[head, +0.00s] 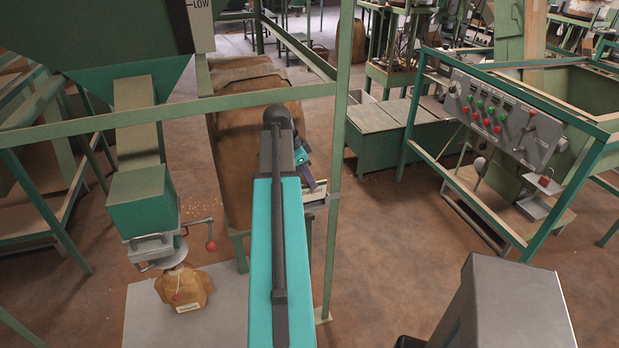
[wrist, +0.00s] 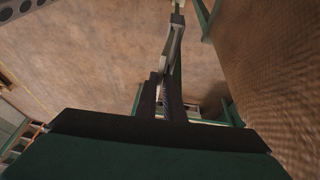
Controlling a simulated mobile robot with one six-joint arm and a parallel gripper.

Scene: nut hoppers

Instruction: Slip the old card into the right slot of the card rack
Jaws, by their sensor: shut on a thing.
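My gripper (head: 309,178) shows beyond the end of my teal arm in the head view, largely hidden by it. It is shut on a thin cream piece, which looks like the old card (head: 317,189). The card is right at the pale card rack (head: 327,199) on the green post. I cannot tell whether it is in a slot or just in front of one. In the wrist view my dark fingers (wrist: 161,100) are close together, and the card between them is too thin and dark to make out. The rack's slots cannot be told apart.
The green post (head: 338,150) and its crossbar (head: 200,104) stand close around my arm. A large brown sack (head: 240,150) is behind and left. A small filled bag (head: 184,287) sits under the hopper spout at left.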

